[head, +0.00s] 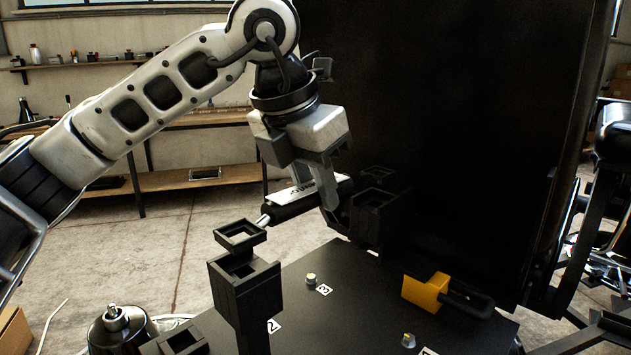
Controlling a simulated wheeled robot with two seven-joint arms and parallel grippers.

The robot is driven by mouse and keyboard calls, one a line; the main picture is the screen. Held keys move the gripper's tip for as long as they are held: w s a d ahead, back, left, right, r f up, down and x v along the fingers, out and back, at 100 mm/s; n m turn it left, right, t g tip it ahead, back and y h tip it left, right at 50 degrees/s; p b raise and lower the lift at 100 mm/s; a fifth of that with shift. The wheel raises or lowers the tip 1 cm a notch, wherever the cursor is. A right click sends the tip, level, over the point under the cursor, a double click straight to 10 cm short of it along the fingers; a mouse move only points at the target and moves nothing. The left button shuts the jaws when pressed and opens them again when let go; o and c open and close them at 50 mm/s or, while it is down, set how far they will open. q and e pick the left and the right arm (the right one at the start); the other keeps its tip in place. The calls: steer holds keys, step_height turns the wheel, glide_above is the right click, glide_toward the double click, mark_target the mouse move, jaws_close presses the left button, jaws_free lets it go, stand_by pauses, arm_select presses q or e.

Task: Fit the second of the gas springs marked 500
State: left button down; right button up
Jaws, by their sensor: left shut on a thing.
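My left gripper (325,197) comes down from above and is shut on a gas spring (288,209). The spring is a black cylinder with a white label and a bright rod at its left end. It lies nearly level, rod to the left; its label is too small to read surely. The rod end is close to the open square frame on a black post (245,285) marked 2; I cannot tell whether they touch. A second black holder (375,205) is near the spring's right end, partly behind the gripper. My right gripper is not in view.
A black plate (350,315) carries number tags, small pale knobs (311,280) and a yellow block (425,290) with a black cylinder. A large dark panel (440,130) stands close behind. A metal canister (118,328) is at lower left. Wooden shelves stand farther back.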

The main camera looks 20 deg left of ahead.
mark_target(315, 209)
arm_select(q)
steer(key=shift+f+b, duration=0.3)
steer(key=shift+f, duration=0.35)
stand_by(1.4)
steer(key=shift+f+b, duration=1.05)
steer(key=shift+b, duration=0.05)
steer(key=shift+s+r, duration=0.1)
steer(key=shift+r, duration=0.05)
steer(key=shift+r+p, duration=0.4)
steer(key=shift+p, duration=0.05)
stand_by(1.5)
steer(key=shift+f+b, duration=0.75)
steer(key=shift+b, duration=0.1)
steer(key=c, duration=1.1)
jaws_free()
